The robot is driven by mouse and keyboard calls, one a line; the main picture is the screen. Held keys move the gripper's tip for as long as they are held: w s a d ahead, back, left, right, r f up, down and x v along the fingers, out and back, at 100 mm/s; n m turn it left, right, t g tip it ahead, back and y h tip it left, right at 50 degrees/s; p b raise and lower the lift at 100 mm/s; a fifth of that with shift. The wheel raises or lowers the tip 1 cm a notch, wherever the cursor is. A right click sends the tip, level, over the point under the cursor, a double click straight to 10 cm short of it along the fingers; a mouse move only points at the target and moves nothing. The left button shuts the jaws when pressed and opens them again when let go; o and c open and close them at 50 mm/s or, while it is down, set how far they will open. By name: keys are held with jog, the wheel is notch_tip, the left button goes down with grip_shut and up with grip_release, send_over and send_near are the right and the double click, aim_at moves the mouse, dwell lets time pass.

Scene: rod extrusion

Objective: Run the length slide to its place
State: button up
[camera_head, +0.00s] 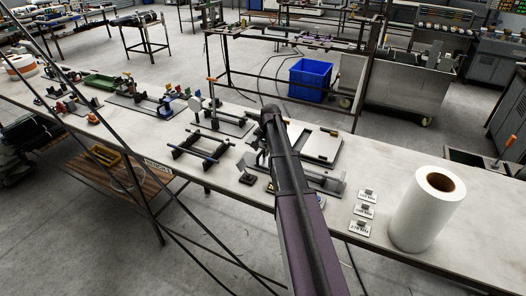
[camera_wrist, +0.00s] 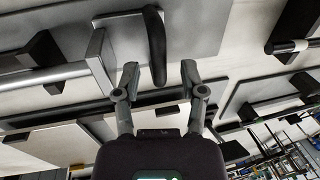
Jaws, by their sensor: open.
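In the wrist view my gripper (camera_wrist: 160,74) is open, its two fingers apart. A dark curved upright piece, like a handle (camera_wrist: 153,45), stands just beyond the fingertips and shows between them. I cannot tell if either finger touches it. A grey plate-like block (camera_wrist: 100,62) is left of the fingers, at the end of a pale rod (camera_wrist: 45,77). I cannot tell for sure which piece is the length slide. In the head view my arm hides the gripper and part of a grey fixture (camera_head: 325,184) on the bench.
The bench (camera_head: 390,165) carries a dark frame with rods (camera_head: 202,154) left of my arm and a flat pale plate (camera_head: 321,146) behind it. Small labelled cards (camera_head: 363,211) and a large white roll (camera_head: 428,210) stand to the right.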

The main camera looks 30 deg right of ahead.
grip_shut()
jog(key=shift+w, duration=0.1)
jog(key=w+a, duration=0.1)
jog(key=w, duration=0.1)
jog(key=w+a, duration=0.3)
jog(key=w, duration=0.1)
jog(key=shift+a+r, duration=0.1)
jog(key=shift+a, duration=0.25)
grip_release()
jog(key=shift+a, duration=0.1)
jog(key=shift+s, duration=0.1)
